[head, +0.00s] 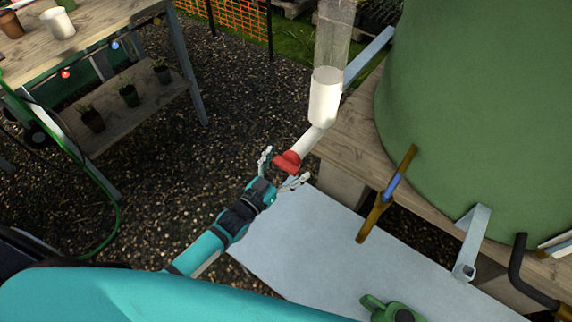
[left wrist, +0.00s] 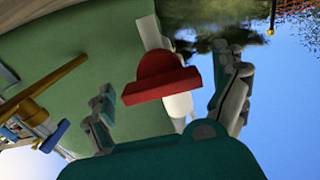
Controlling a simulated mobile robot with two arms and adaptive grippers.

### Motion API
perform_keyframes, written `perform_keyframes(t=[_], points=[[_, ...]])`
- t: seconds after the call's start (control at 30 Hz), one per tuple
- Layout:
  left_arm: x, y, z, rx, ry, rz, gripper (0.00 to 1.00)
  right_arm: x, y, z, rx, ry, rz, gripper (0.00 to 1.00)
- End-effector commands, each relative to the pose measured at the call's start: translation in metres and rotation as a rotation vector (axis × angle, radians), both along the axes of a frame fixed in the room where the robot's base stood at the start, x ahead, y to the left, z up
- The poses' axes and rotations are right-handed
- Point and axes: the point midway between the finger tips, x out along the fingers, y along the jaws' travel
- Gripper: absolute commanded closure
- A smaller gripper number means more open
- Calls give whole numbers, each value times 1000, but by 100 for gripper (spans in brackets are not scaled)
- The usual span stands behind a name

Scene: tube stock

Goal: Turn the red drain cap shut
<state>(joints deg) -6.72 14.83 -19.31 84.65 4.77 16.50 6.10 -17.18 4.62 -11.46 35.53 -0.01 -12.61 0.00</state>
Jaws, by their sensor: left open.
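The red drain cap (head: 287,162) sits at the lower end of a white pipe (head: 308,141) that slants down from a white cylinder (head: 325,98). My left gripper (head: 284,168) is open, with its fingers on either side of the cap. In the left wrist view the cap (left wrist: 161,78) lies between and beyond the spread fingers of the gripper (left wrist: 168,98), and it looks apart from both. Whether the cap is fully seated on the pipe I cannot tell. My right gripper is not in view.
A large green tank (head: 480,110) stands on a wooden stand (head: 352,135) at the right. A brass tap with a blue part (head: 388,192) sticks out from it. A grey panel (head: 310,245) lies below. A potting table (head: 95,35) stands at upper left. Gravel is open between.

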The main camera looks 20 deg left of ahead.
Motion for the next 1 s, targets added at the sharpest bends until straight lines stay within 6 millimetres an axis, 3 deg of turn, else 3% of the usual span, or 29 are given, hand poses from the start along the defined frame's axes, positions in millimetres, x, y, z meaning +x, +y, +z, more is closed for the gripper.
perform_keyframes(t=[0.27, 0.7, 1.0], points=[[-10, 4, -1, -1, 1, 0, 4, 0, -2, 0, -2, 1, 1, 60], [-92, 33, -1, 1, 3, -1, 4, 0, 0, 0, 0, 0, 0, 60], [-113, 41, 0, 0, 0, 0, 4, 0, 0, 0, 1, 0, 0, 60]])
